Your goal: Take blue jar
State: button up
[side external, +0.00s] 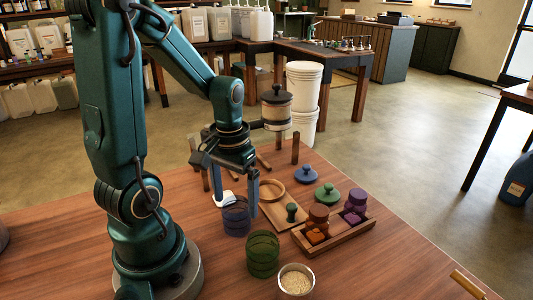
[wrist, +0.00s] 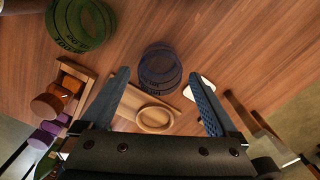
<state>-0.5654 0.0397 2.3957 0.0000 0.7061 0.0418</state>
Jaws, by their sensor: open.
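The blue jar (side external: 236,218) is a dark blue, see-through, ribbed jar, open at the top and upright on the wooden table. It also shows in the wrist view (wrist: 160,68). My gripper (side external: 236,209) points down over it, with its fingers apart and nothing held. In the wrist view, my gripper's fingertips (wrist: 159,75) lie left and right of the jar, with a gap on each side. I cannot tell how far down the fingers reach beside the jar. A blue lid (side external: 306,174) lies apart from the jar, farther back on the table.
A green jar (side external: 262,256) and a bowl of grains (side external: 296,280) stand in front. A wooden board with a round ring (side external: 272,191) lies right of the blue jar. A tray (side external: 350,236) holds orange and purple pieces. A white item (wrist: 203,90) lies near one finger.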

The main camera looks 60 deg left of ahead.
jog(key=c, duration=1.1)
jog(key=shift+r, duration=3)
jog(key=shift+c, duration=0.2)
